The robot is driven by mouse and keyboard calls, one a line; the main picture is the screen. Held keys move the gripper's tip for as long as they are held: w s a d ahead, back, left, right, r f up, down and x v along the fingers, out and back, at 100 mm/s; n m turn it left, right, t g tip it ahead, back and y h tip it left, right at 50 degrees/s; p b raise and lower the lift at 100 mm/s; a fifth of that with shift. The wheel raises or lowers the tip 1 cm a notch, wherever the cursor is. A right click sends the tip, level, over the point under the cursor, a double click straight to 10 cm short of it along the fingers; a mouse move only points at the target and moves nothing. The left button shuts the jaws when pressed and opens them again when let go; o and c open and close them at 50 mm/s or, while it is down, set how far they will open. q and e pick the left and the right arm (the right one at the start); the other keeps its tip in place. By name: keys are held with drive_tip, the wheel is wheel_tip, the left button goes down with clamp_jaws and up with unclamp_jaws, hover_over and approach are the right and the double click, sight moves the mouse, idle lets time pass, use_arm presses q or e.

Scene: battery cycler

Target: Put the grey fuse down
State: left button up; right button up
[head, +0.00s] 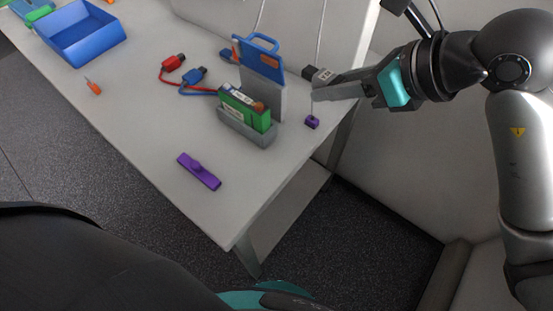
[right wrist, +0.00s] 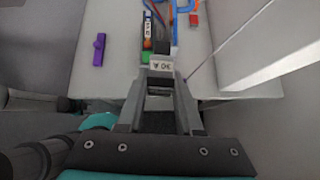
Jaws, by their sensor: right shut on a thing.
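The grey fuse (right wrist: 161,66), with a white label that seems to read 30 A, is between the fingertips of my right gripper (right wrist: 160,85). In the head view my right gripper (head: 318,86) reaches in from the right, shut on the fuse (head: 323,76), near the table's right edge. It is beside a grey upright block with a blue handled piece (head: 264,56). Whether the fuse touches anything below is hard to tell. My left gripper is not in view.
A green battery (head: 245,108) sits in a grey holder (head: 248,131). A small purple block (head: 312,122) with a thin stem stands below my right gripper. A purple bar (head: 199,171), red connector (head: 173,62), blue connector (head: 194,75) and blue bin (head: 84,36) are on the white table (head: 150,120). Its front is mostly clear.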

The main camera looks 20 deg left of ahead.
drive_tip(key=s+a+r, duration=0.3)
drive_tip(key=a, duration=0.3)
drive_tip(key=shift+n+g, duration=0.4)
drive_tip(key=f+b, duration=0.1)
drive_tip(key=f, duration=0.5)
drive_tip(key=f+b, duration=0.1)
drive_tip(key=f, duration=0.6)
drive_tip(key=f+b, duration=0.2)
drive_tip(key=f, duration=0.4)
drive_tip(key=shift+w+a+f, duration=0.1)
drive_tip(key=shift+a+f, duration=0.1)
drive_tip(key=shift+a, duration=0.1)
drive_tip(key=shift+f+b, duration=0.3)
drive_tip(key=shift+b, duration=0.1)
drive_tip(key=o, duration=1)
drive_tip(key=shift+r, duration=0.15)
drive_tip(key=shift+r+p, duration=0.3)
drive_tip(key=shift+p, duration=0.15)
drive_tip(key=p+v, duration=0.1)
drive_tip(key=v, duration=1.1)
drive_tip(key=shift+f, duration=0.25)
